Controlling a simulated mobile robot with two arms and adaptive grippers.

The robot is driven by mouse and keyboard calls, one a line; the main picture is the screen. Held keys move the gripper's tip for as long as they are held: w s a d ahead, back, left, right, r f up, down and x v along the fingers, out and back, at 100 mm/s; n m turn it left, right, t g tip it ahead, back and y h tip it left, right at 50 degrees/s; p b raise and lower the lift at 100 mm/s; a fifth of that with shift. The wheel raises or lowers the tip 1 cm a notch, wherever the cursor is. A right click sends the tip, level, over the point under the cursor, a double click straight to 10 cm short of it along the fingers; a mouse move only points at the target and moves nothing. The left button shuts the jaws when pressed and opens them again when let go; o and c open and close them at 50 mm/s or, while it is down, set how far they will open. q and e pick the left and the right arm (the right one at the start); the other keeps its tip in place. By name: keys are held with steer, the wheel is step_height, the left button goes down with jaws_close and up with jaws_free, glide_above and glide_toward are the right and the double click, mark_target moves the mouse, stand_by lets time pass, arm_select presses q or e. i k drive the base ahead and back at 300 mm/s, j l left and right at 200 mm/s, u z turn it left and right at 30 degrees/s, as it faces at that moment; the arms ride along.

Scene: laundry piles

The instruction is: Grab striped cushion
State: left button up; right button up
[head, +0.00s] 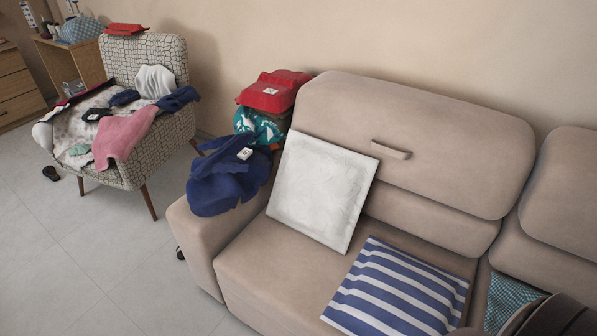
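The striped cushion (398,290) has blue and white stripes and lies on the seat of the beige sofa (262,262), near the lower edge of the head view. It lies in front of a white cushion (322,188), which leans against the sofa back. Its lower edge is partly cut off by the frame. Neither of my grippers is in view.
Blue clothing (222,178) drapes over the sofa's left armrest, with red folded clothes (273,91) stacked behind. A teal patterned cloth (508,298) and a dark rounded thing (552,316) are at the lower right. A patterned chair (158,52) holds clothes. The tiled floor (110,265) at left is mostly clear.

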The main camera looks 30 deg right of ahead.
mark_target(388, 290)
steer(key=z, duration=1.85)
